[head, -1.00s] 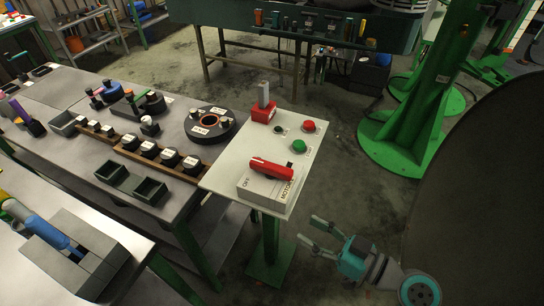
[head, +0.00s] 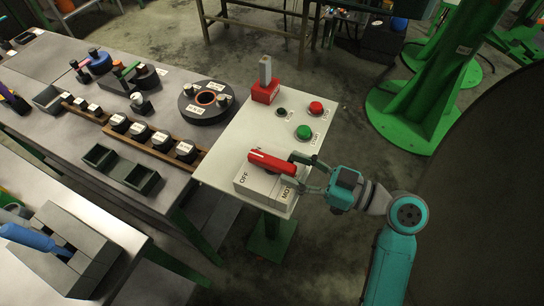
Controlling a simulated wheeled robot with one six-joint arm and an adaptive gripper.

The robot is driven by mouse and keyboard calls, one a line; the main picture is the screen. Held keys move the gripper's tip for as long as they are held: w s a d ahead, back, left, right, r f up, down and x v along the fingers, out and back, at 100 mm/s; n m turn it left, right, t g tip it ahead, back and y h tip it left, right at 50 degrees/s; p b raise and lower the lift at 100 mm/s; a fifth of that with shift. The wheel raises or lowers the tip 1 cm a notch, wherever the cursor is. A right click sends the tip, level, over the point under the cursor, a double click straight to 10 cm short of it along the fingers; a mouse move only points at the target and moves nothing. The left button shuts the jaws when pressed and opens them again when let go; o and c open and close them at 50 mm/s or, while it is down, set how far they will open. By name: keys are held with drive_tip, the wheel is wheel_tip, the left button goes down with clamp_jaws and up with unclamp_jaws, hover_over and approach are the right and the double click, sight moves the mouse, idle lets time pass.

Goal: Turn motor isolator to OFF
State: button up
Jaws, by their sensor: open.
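The motor isolator is a light grey box (head: 268,193) at the front of the white control panel, with a red handle (head: 270,160) on top. The handle lies roughly crosswise, its left end above the printed OFF. "MO..." lettering shows on the box's right part, the rest hidden by my gripper. My gripper (head: 298,172) is at the right end of the handle, its fingers apart, one beyond the handle's end and one on the near side. I cannot tell whether the fingers touch the handle.
The white panel (head: 235,150) also carries a green button (head: 304,132), a red button (head: 316,108), a small black knob (head: 281,112) and a red block with a grey lever (head: 265,90). A grey workbench (head: 60,125) with labelled parts stands left. A green column (head: 430,95) stands right.

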sight(272, 160)
drive_tip(key=shift+x, duration=2.9)
clamp_jaws()
